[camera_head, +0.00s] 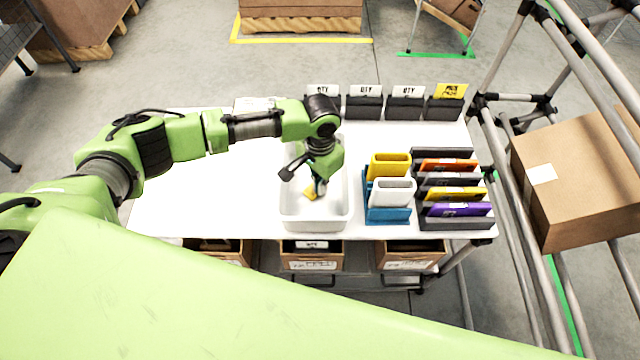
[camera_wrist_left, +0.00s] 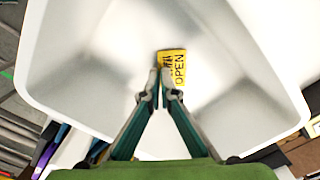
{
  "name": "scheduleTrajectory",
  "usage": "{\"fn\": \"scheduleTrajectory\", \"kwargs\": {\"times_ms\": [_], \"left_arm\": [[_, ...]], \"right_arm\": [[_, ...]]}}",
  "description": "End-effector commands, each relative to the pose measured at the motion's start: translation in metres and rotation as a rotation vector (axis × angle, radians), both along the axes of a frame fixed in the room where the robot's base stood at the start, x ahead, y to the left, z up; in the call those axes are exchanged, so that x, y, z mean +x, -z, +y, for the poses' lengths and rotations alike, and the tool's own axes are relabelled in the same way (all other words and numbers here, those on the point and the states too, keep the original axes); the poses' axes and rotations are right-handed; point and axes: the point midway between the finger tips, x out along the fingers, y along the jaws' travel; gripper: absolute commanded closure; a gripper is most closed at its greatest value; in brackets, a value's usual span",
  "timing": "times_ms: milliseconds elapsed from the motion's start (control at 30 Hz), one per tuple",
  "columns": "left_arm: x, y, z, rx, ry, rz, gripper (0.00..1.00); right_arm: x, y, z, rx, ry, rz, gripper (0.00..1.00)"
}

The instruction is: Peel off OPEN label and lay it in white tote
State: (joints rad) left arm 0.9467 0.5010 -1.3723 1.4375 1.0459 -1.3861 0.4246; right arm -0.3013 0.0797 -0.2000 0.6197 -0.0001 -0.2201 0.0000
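The yellow label with OPEN printed on it (camera_wrist_left: 178,68) is inside the white tote (camera_wrist_left: 75,75), face toward the wrist camera. In the head view the label (camera_head: 311,193) shows low inside the tote (camera_head: 314,223), beside my fingertips. My left gripper (camera_head: 320,187) reaches down into the tote. In the left wrist view its fingertips (camera_wrist_left: 160,76) are close together with a narrow gap, right at the label's near left edge. I cannot tell whether they pinch the label or are just parted over it. My right gripper is not in view.
The tote stands on a white table (camera_head: 240,200). Right of it are a blue holder (camera_head: 385,215) with yellow and white bins and a dark rack (camera_head: 455,222) of coloured cards. Several dark QTY card holders (camera_head: 365,105) line the back.

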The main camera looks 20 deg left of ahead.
Motion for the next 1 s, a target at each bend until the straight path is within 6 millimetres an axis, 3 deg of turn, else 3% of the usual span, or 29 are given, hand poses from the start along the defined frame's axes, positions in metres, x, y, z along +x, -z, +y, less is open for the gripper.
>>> {"fn": "scheduleTrajectory", "kwargs": {"times_ms": [1000], "left_arm": [[0.0000,0.0064,-0.0002,-0.001,0.000,0.000,1.00]], "right_arm": [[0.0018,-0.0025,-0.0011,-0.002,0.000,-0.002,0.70]]}}
